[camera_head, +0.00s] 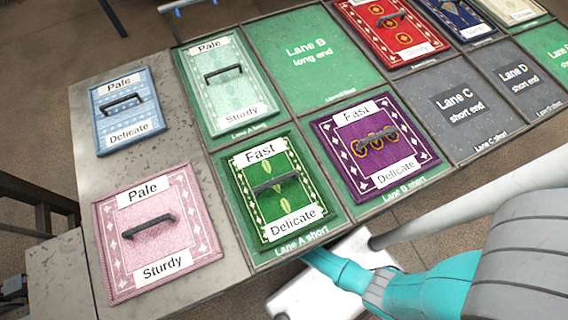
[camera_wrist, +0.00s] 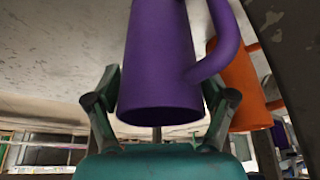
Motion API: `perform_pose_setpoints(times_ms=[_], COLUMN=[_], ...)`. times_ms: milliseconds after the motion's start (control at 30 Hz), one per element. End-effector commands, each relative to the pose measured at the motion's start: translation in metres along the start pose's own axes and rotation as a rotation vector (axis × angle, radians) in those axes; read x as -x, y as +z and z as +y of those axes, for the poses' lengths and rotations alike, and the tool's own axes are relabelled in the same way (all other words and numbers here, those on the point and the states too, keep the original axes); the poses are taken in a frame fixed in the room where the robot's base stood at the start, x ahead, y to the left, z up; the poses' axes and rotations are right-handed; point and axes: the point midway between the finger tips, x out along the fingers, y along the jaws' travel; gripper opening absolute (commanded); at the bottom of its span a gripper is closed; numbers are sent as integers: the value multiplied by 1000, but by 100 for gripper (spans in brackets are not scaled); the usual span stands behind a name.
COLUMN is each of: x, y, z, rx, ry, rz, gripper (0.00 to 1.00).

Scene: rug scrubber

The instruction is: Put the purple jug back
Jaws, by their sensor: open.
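The purple jug (camera_wrist: 155,60) fills the middle of the wrist view, with its handle on the right. Its top is cut off by the frame edge. My gripper (camera_wrist: 161,82) is open, with one green finger on each side of the jug's lower part in the picture. I cannot tell whether either finger touches it. The surface that bears the jug is not clearly visible. Neither the jug nor my gripper shows in the head view.
An orange jug (camera_wrist: 245,85) stands close behind the purple jug's handle in the wrist view. A dark upright (camera_wrist: 285,45) is at the right edge. In the head view, a lane-marked table holds several small rugs, including a purple one (camera_head: 408,160).

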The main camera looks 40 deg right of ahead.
Motion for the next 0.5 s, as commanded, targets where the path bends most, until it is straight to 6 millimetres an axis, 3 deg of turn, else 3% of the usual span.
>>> perform_pose_setpoints(times_ms=[167, 400, 500], x=[15, 53, 60], y=[1, 1, 26], z=[0, 0, 0], rx=[0, 0, -2], ry=[0, 0, 0], rz=[0, 2, -4], gripper=[82, 82, 82])
